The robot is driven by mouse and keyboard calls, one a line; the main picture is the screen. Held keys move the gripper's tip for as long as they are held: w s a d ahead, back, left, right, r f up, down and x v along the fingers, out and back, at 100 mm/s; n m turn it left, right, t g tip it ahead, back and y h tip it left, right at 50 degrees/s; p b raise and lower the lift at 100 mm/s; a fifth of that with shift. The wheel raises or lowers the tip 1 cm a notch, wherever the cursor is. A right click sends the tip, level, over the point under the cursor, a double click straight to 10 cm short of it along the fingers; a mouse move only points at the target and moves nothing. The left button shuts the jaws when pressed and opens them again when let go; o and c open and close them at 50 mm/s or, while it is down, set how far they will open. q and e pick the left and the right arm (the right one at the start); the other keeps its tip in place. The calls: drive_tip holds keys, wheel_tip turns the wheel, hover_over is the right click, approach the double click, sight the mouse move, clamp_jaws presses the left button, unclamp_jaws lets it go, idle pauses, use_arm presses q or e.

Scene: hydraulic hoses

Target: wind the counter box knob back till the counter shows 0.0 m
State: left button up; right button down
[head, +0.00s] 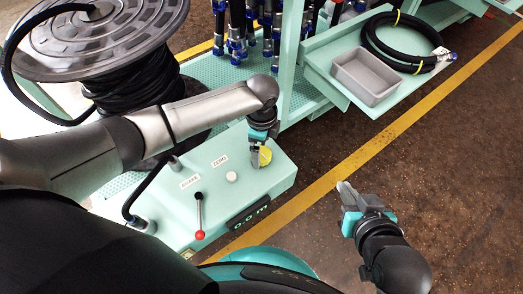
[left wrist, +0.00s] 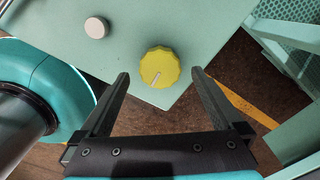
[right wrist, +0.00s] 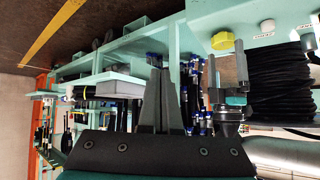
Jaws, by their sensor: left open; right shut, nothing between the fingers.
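The pale green counter box (head: 225,185) carries a yellow knob (head: 265,157), and its small dark display (head: 249,217) reads 0.0 m in green. My left gripper (head: 257,158) is open and empty at the knob. In the left wrist view the knob (left wrist: 160,67), with a white pointer line, shows just beyond and between the open fingertips. The right wrist view shows the knob (right wrist: 222,41) just off the left fingertips; I cannot tell whether they touch. My right gripper (head: 343,187) is shut and empty, over the floor to the right of the box.
A red-tipped lever (head: 199,235) and a white button (head: 231,176) stand on the box. A hose reel (head: 90,40) is behind at the left. A shelf holds a grey tray (head: 366,76) and a coiled hose (head: 405,45). The floor right of the box is clear.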

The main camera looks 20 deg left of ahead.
use_arm(q)
drive_tip(key=shift+f+b, duration=0.35)
drive_tip(key=shift+f, duration=0.65)
use_arm(e)
drive_tip(key=shift+w+a+r+t+y, duration=0.2)
drive_tip(key=shift+w+a+t+y, duration=0.1)
drive_tip(key=shift+a+t, duration=0.25)
drive_tip(key=shift+w+a+r+t+y, duration=0.2)
drive_tip(key=shift+a+t+y, duration=0.1)
drive_tip(key=shift+a+t, duration=0.25)
drive_tip(key=shift+a, duration=0.1)
use_arm(q)
drive_tip(key=c, duration=1.3)
